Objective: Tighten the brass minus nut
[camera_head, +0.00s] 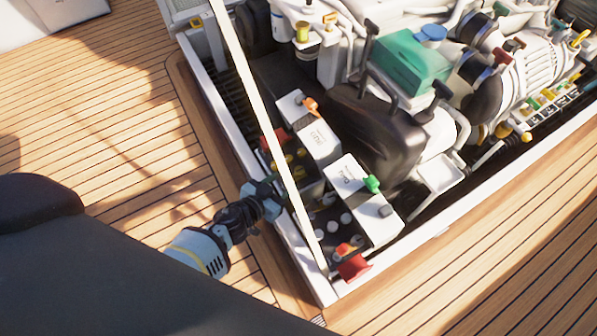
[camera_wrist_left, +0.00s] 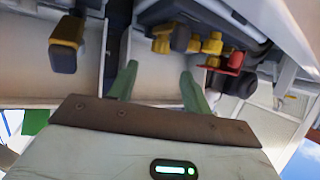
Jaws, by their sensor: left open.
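In the head view my left gripper (camera_head: 268,196) is at the left rim of the hatch, beside the dark compartment with several small brass-coloured parts (camera_head: 295,160). In the left wrist view its two green fingers (camera_wrist_left: 158,70) are apart with nothing between them. Brass-coloured fittings (camera_wrist_left: 212,45) show beyond and to the right of the fingertips, next to a red part (camera_wrist_left: 233,62). I cannot tell which brass piece is the minus nut. My right gripper is not in view.
A pale pole (camera_head: 262,105) crosses before the hatch. A red part (camera_head: 353,266) sits at the near corner. Wooden deck (camera_head: 90,110) surrounds the hatch.

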